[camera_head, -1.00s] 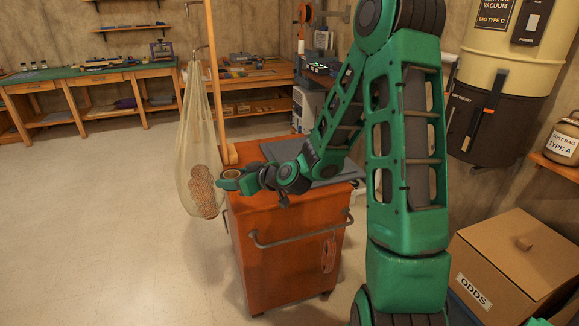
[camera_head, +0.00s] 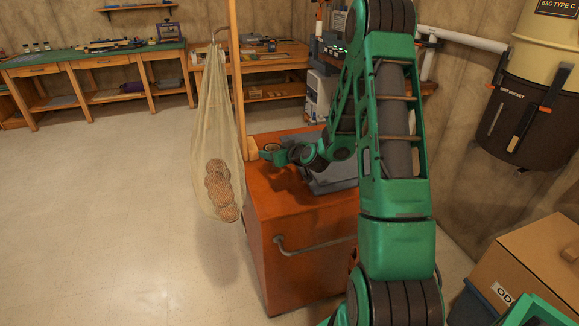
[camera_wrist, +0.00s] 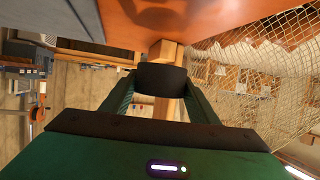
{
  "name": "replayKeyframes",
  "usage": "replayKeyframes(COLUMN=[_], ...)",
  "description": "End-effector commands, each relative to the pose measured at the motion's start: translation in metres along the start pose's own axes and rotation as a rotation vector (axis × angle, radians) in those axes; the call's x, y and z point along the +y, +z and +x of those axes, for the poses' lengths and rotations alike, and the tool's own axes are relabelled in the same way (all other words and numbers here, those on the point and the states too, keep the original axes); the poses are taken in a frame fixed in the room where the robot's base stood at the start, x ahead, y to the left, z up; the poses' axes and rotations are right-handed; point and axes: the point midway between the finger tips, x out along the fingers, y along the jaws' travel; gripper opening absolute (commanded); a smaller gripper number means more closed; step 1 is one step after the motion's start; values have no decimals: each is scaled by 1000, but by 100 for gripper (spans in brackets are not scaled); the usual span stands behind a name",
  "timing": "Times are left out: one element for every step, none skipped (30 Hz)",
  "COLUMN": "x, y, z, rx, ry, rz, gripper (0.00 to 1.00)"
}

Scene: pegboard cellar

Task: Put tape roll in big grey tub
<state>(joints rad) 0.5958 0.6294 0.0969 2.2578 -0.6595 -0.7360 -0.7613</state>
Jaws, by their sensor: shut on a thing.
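My gripper (camera_head: 272,153) is shut on the tape roll (camera_head: 271,147), a small ring with a tan upper face, at the end of my outstretched arm. In the wrist view the roll's dark side (camera_wrist: 162,78) sits between my two fingers. In the head view the roll appears over the far left part of the orange cabinet, near the wooden post; the height gap is hard to judge. A dark grey-blue container (camera_head: 472,307) shows partly at the lower right, beside the cardboard box. I cannot tell whether it is the big grey tub.
A net bag of brown balls (camera_head: 219,190) hangs by the post (camera_head: 236,75), left of the orange cabinet (camera_head: 285,215). A flat grey object (camera_head: 330,184) lies on the cabinet, partly behind my arm. The cardboard box (camera_head: 535,262) is at lower right. Floor at left is clear.

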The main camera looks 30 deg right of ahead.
Motion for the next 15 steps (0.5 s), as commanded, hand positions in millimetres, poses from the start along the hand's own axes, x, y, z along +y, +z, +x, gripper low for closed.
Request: replayKeyframes(x=[10,14,18,21,24,26,27,28,29,30,31,32,33,33,33], y=[11,16,21,25,29,32,34,36,38,39,40,43,46,50,55], z=[1,2,3,3,4,5,5,6,6,6,7,8,9,10,12], rx=[-4,-5,-3,-3,-4,-3,-2,-2,-2,-2,-2,-2,-2,-2,-3], ry=[12,16,21,25,27,29,30,31,33,34,35,36,36,37,38], rz=[7,8,11,11,12,13,13,13,13,13,13,14,15,16,17], gripper=[30,30,30,30,30,30,30,30,30,30,30,30,30,30,30])
